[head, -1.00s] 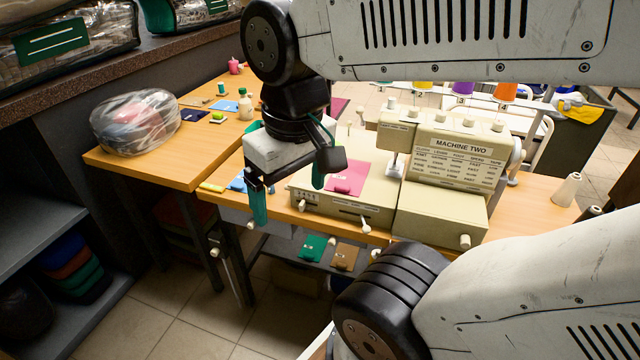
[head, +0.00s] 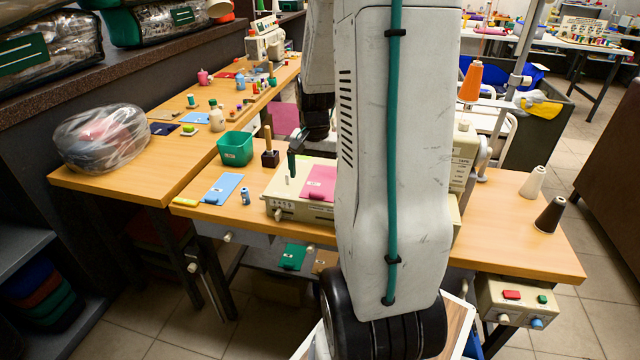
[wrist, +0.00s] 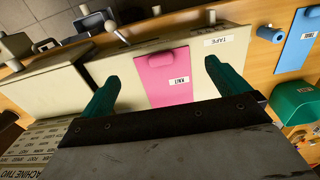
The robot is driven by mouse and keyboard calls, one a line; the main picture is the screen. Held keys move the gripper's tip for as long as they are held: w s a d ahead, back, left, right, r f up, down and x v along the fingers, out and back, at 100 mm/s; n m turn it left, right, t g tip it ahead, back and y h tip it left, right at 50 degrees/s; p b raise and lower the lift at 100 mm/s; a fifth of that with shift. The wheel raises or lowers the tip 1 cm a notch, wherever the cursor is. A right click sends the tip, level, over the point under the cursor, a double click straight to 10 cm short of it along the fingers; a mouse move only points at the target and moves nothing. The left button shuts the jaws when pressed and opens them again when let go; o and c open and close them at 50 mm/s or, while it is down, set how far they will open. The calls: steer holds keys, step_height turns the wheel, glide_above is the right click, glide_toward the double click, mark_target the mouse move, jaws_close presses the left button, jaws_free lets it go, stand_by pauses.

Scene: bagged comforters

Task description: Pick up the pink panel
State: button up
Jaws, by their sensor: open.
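The pink panel (head: 321,181) lies flat on the cream bed of the sewing machine, partly hidden by my arm in the head view. In the wrist view the panel (wrist: 165,78) shows a small white label and a darker pink tab at one end. My gripper (wrist: 162,72) is open and empty, with its teal fingers on either side of the panel in the picture. In the head view my gripper (head: 297,162) is at the panel's far left, and my arm hides part of it. The gripper appears above the panel; contact cannot be told.
Cones (head: 549,215) stand on the right. A darker pink piece (head: 286,118) shows behind.

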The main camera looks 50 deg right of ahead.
mark_target(316, 194)
step_height(316, 194, down, 7)
steer(key=shift+d+r, duration=0.15)
steer(key=shift+r, duration=0.05)
steer(key=c, duration=0.7)
